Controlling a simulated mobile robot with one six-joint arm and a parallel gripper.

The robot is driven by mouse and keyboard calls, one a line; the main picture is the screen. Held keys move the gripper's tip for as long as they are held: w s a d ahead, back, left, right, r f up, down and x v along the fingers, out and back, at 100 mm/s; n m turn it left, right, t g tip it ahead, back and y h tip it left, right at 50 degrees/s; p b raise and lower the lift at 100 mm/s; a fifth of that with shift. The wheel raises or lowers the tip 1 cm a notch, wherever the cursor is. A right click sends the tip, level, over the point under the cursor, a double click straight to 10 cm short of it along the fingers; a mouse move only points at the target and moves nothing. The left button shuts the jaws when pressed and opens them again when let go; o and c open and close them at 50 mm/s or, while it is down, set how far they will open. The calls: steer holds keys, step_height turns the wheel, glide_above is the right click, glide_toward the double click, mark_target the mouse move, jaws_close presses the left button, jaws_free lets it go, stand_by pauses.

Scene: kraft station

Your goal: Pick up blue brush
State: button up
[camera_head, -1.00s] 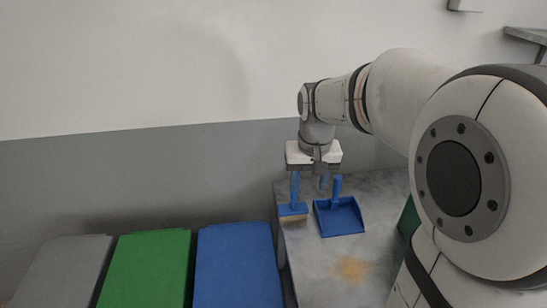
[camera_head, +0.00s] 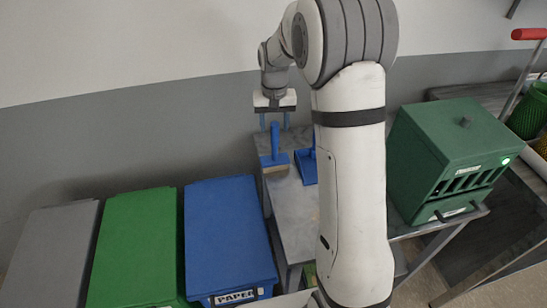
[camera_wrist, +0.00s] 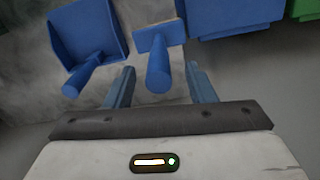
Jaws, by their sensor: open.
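The blue brush (camera_head: 274,152) stands on the grey table with its handle pointing up and its pale bristles down. My gripper (camera_head: 275,124) is open and empty, just above and behind the handle in the head view. In the wrist view the brush (camera_wrist: 157,48) shows with its handle end between the two spread fingers of my gripper (camera_wrist: 159,67). The fingers do not touch the handle there; the depth between them is hard to judge. A blue dustpan (camera_wrist: 85,32) lies beside the brush; in the head view it (camera_head: 306,168) is partly hidden by my arm.
The grey table (camera_head: 290,205) holds the brush and dustpan. Blue (camera_head: 228,230), green (camera_head: 138,240) and grey (camera_head: 50,250) bins stand to its left. A green box (camera_head: 450,150) stands on the right. The wall is close behind.

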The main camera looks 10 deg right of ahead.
mark_target(275, 131)
steer(key=shift+f, duration=1.6)
steer(key=shift+d, duration=0.1)
steer(key=shift+c, duration=0.2)
steer(key=c, duration=1)
